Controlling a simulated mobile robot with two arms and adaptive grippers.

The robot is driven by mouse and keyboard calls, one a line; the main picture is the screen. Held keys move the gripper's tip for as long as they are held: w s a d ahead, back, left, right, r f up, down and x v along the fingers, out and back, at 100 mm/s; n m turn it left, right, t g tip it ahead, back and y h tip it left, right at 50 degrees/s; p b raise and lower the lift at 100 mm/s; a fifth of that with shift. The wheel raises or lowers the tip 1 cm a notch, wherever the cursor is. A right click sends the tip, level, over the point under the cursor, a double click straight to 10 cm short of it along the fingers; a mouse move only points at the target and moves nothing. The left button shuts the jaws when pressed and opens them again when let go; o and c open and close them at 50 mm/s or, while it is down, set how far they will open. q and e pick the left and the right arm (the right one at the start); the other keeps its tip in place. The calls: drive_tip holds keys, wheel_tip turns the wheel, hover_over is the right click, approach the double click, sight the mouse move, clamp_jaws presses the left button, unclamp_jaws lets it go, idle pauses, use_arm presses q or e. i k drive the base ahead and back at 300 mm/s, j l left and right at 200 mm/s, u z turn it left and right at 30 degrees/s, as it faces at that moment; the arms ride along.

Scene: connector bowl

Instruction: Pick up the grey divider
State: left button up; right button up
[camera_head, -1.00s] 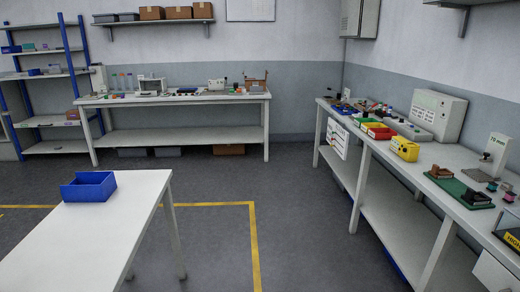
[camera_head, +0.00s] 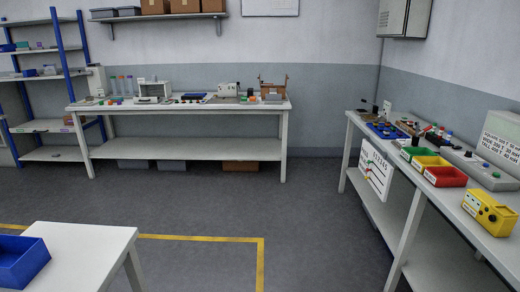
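I cannot make out a grey divider for certain in the head view; the small items on the benches are too small to tell apart. A blue open bin (camera_head: 20,262) stands on the near white table (camera_head: 95,245) at the lower left, cut by the picture edge. Its inside looks empty where it shows. Neither of my grippers is in view.
A white bench (camera_head: 185,107) with small equipment stands along the back wall. Another long bench (camera_head: 415,195) runs down the right, with green, yellow and red bins (camera_head: 445,176) and a yellow box (camera_head: 489,212). Blue-posted shelves (camera_head: 60,70) stand far left. The floor between (camera_head: 320,230) is clear.

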sight(268, 96)
drive_tip(key=i, duration=1.8)
drive_tip(key=i+u, duration=0.15)
drive_tip(key=i, duration=0.75)
drive_tip(key=i+l+u, duration=0.1)
drive_tip(key=i, duration=0.85)
drive_tip(key=i+j+z, duration=0.1)
drive_tip(key=i, duration=0.4)
drive_tip(key=i+j, duration=0.2)
drive_tip(key=i, duration=0.3)
drive_tip(key=i+j+z, duration=0.15)
drive_tip(key=i, duration=0.4)
